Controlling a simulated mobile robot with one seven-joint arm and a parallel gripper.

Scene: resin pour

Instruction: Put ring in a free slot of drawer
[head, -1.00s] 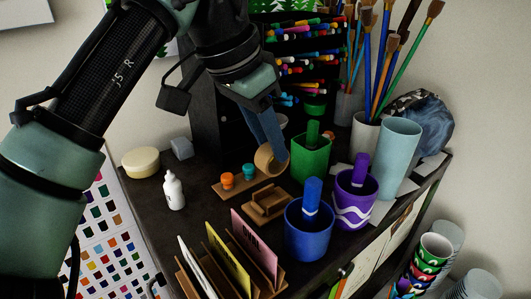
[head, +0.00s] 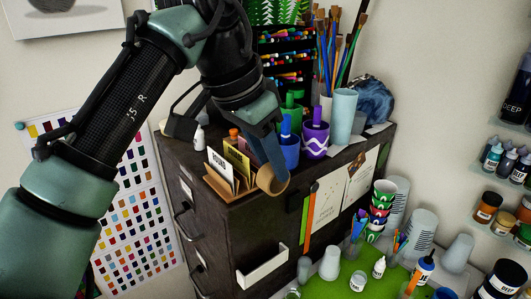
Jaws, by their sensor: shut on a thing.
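The ring (head: 273,187) is a tan, thick band seen tilted in the head view. My gripper (head: 266,157), with blue fingers, points down and is shut on it. The ring is held in front of the cabinet's upper edge, overlapping its dark side face. The cabinet (head: 237,222) is dark and has drawers with handles (head: 182,207) on its left face. These drawers look shut, and no slots inside them show. My fingers hide part of the cabinet top.
On the cabinet top, a card holder (head: 219,186), a blue cup (head: 290,152), a purple cup (head: 314,140) and a light blue cup (head: 343,113) stand close to my gripper. A white holder (head: 262,268) juts from the side face. A green mat (head: 340,281) lies below right.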

